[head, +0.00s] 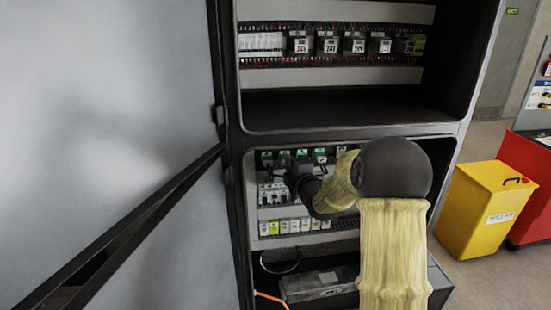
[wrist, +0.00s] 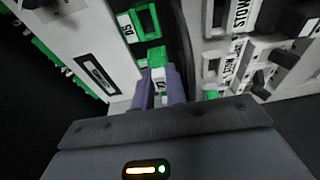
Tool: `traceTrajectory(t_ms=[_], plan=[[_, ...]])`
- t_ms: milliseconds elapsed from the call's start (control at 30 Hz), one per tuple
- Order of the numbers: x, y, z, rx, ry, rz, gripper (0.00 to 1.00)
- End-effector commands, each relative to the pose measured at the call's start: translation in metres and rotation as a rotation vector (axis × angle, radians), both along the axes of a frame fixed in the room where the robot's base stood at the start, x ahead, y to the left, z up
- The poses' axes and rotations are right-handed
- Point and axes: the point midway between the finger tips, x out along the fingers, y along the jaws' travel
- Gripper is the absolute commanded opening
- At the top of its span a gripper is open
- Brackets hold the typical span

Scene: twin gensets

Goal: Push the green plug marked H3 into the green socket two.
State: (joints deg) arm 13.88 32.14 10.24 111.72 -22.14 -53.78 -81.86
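In the wrist view, my gripper (wrist: 160,88) has its two purple fingers on either side of a small green plug (wrist: 157,56) with a white label. The fingers look closed on it; its marking is too small to read surely. In the head view, my dark gripper (head: 301,176) reaches into the lower cabinet compartment, just below a row of green parts (head: 319,155). My arm hides the row's right part.
White switches (head: 272,193) and a lower row of modules (head: 290,226) sit below the gripper. The open grey door (head: 110,120) stands at left. Labelled black switches (wrist: 290,52) are close at right in the wrist view. A yellow bin (head: 485,210) stands outside at right.

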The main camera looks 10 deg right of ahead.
Motion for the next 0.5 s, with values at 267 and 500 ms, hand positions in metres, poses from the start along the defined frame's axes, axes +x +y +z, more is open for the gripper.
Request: traceTrajectory(t_ms=[267, 500], plan=[[0.0002, 0.0, -0.0001, 0.0, 0.0, 0.0, 0.39], [-0.0022, -0.0007, -0.0003, 0.0, 0.0, 0.0, 0.39]])
